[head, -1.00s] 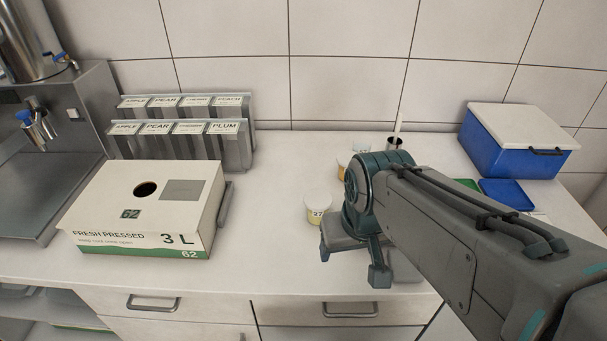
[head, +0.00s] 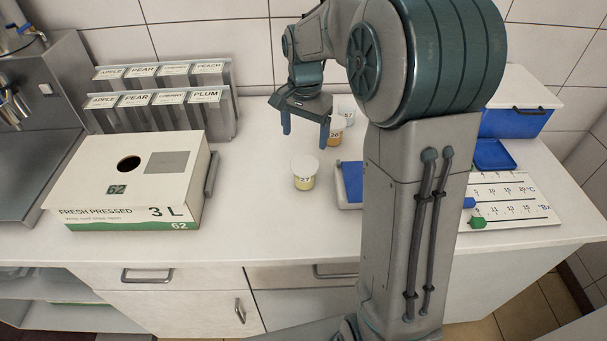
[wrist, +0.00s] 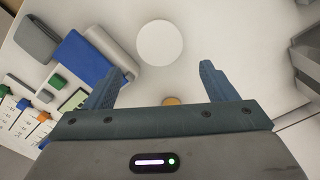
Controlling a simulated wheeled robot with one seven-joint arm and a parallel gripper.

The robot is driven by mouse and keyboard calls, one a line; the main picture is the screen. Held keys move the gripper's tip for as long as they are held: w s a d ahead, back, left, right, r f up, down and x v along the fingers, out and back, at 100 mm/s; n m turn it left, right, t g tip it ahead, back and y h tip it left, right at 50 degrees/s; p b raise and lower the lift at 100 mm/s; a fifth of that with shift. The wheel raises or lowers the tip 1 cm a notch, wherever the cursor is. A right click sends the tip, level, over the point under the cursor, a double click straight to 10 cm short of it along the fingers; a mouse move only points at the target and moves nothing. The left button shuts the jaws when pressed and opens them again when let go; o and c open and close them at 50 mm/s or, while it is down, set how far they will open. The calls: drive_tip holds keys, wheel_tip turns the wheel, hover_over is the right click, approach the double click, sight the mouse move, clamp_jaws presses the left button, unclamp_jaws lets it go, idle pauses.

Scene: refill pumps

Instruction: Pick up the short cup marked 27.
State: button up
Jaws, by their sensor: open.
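The short cup marked 27 (head: 304,182) stands upright on the counter, pale yellow under a white lid. In the wrist view its round white lid (wrist: 160,43) lies just beyond the fingertips, about between them. My gripper (head: 305,131) is open and empty, above the counter and behind the cup in the head view, pointing down. Its two fingers also show in the wrist view (wrist: 166,72). The gripper and cup are apart. A cup marked 26 (head: 336,131), with orange contents, and a cup marked 57 (head: 347,114) stand behind and to the right.
A white juice box marked 62 (head: 125,185) stands at the left, before racks of fruit-labelled pouches (head: 160,105). A blue-and-grey device (head: 349,182) is close right of cup 27, partly hidden by my arm. A blue bin (head: 515,122) stands at the right. Counter left of the cup is clear.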

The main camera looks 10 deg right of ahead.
sight(305, 164)
wheel_tip(305, 164, down, 13)
drive_tip(key=shift+f+p, duration=0.15)
drive_tip(key=shift+p, duration=0.4)
drive_tip(key=c, duration=0.8)
